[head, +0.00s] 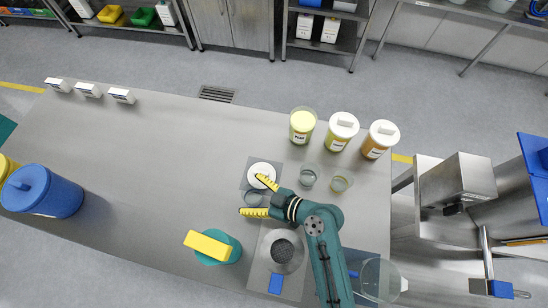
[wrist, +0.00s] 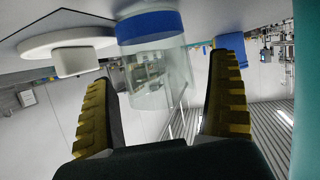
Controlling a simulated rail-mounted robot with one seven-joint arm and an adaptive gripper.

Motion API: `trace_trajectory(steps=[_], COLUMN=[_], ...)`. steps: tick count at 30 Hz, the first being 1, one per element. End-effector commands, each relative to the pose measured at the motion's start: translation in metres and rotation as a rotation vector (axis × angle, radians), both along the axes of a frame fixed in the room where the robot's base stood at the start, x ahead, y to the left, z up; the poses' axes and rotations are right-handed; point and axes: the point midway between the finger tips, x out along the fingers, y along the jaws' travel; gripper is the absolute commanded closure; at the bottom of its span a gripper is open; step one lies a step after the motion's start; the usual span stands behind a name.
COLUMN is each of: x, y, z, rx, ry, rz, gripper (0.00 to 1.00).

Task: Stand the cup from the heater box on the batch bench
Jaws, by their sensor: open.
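A clear cup (head: 253,199) stands upright on the bench (head: 150,150), beside a white round lid-like piece (head: 263,172). In the wrist view the bench is at the top and the cup (wrist: 155,75) shows a blue band at its bench end. My gripper (head: 260,197) is open, with its yellow ribbed fingers on either side of the cup. In the wrist view the fingers (wrist: 165,95) have gaps to the cup's sides. I cannot tell for sure which object is the heater box; a steel box (head: 468,180) stands at the right.
A teal round piece with a yellow block (head: 209,246) and a blue canister (head: 42,192) stand left. The bench's middle left is clear.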

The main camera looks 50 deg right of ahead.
Motion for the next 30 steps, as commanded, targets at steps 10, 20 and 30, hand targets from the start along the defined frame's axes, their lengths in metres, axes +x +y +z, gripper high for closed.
trace_trajectory(steps=[10,20,30], x=[-0.054,-0.105,-0.105], y=[-0.017,-0.031,-0.032], z=[0.025,0.047,0.050], rx=[0.001,0.000,-0.005], ry=[0.000,0.000,0.003], rz=[-0.009,-0.002,0.000], gripper=[0.10,0.10,0.10])
